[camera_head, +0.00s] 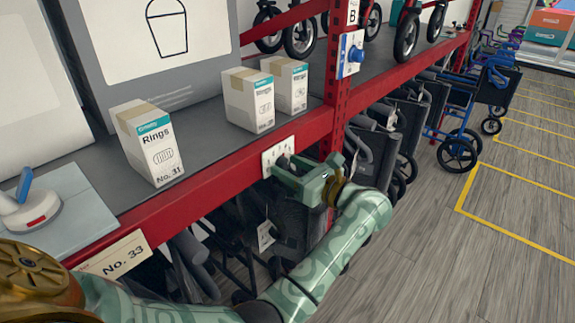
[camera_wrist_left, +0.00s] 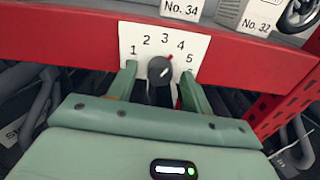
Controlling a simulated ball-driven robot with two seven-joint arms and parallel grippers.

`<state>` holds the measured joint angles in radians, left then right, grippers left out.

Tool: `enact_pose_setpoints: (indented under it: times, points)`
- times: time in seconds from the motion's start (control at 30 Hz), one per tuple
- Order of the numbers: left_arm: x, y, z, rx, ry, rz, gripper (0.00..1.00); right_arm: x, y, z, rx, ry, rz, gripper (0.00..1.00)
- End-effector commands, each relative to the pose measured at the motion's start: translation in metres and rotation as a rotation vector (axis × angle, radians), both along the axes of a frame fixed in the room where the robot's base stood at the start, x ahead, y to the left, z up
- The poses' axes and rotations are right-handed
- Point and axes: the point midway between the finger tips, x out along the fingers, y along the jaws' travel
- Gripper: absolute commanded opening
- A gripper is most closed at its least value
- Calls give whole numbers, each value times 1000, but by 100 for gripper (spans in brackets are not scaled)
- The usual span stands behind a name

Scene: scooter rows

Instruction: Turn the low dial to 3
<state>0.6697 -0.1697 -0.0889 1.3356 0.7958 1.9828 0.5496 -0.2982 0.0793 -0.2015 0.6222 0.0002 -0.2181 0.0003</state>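The low dial is a dark round knob (camera_wrist_left: 160,70) on a white plate (camera_wrist_left: 140,40) numbered 1 to 6, fixed to the red shelf beam. Its red mark points up and right, at about 4. In the head view the plate (camera_head: 269,160) shows on the beam's front, but the knob is mostly hidden by my gripper. My green left gripper (camera_head: 304,174) is at the plate. In the left wrist view its two fingers (camera_wrist_left: 157,74) stand apart on either side of the knob, with a visible gap on the left. My right gripper is not in view.
The red beam (camera_head: 230,165) carries boxes, including a Rings box (camera_head: 147,143). A blue dial (camera_head: 356,54) sits on the red post above and to the right. Folded dark wheelchairs crowd the space under the beam. The wooden floor (camera_head: 500,260) at right is clear.

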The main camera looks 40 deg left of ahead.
Motion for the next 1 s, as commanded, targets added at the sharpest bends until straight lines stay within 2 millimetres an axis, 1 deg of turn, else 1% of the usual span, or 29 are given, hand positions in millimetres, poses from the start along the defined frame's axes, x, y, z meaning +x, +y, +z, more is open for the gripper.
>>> enact_pose_setpoints:
  times: [0.03,0.07,0.1,0.17,0.2,0.37,0.57,0.8,1.0]
  points:
    - [0,0,0,0,0,0,45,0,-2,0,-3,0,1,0]
    - [0,0,0,0,0,0,36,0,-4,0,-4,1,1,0]
    - [0,0,0,0,0,0,25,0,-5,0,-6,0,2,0]
    - [0,0,0,0,0,0,8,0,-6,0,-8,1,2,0]
    - [0,0,0,0,0,0,6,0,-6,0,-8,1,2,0]
    - [0,0,0,0,-4,1,6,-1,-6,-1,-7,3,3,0]
    - [0,0,-3,-4,-57,1,6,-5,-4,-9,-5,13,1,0]
    - [1,0,-6,-15,-204,1,6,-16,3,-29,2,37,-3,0]
    - [1,0,-5,-26,-341,1,6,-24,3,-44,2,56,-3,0]
